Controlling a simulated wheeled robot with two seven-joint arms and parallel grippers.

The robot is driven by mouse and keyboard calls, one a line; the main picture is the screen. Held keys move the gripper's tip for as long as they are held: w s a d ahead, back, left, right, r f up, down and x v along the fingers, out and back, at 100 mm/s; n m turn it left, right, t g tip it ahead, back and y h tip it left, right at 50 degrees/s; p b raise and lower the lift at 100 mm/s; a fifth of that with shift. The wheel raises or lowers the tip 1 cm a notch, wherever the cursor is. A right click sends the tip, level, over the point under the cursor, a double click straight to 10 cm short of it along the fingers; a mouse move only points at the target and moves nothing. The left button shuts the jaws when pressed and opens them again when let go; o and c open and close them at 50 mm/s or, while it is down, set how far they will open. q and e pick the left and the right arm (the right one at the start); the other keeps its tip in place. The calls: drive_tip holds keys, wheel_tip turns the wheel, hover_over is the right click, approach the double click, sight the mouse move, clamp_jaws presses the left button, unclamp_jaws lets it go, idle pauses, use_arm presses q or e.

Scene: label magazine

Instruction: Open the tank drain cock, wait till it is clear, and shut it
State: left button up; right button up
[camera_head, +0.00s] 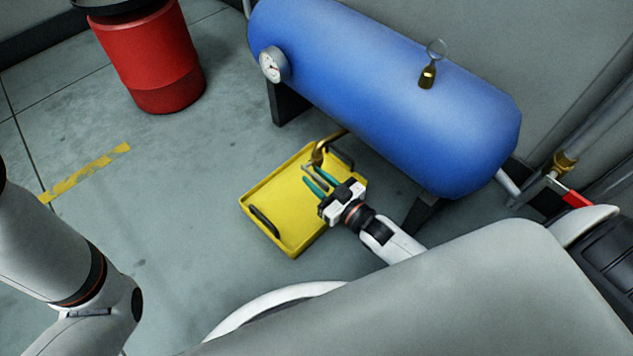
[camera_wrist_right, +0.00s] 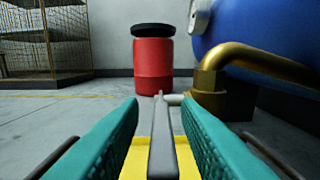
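The blue tank (camera_head: 390,90) lies across the upper middle of the head view; its side also shows in the wrist view (camera_wrist_right: 245,28). A brass drain pipe (camera_wrist_right: 265,62) bends down from it to the drain cock (camera_wrist_right: 208,92). The cock shows small in the head view (camera_head: 318,153), above the yellow tray (camera_head: 265,195). Its grey lever (camera_wrist_right: 163,145) points toward the right wrist camera. My right gripper (camera_head: 314,181) is open, its teal fingers on either side of the lever, with gaps visible. I cannot make out any flow. My left gripper is out of view.
A red drum (camera_head: 150,60) with a black lid stands at the upper left. A gauge (camera_head: 272,65) and a brass fitting with a ring (camera_head: 428,75) are on the tank. A pipe with a red handle (camera_head: 575,199) is at the right.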

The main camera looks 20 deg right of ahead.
drive_tip(key=shift+w, duration=0.25)
clamp_jaws()
drive_tip(key=shift+a, duration=0.1)
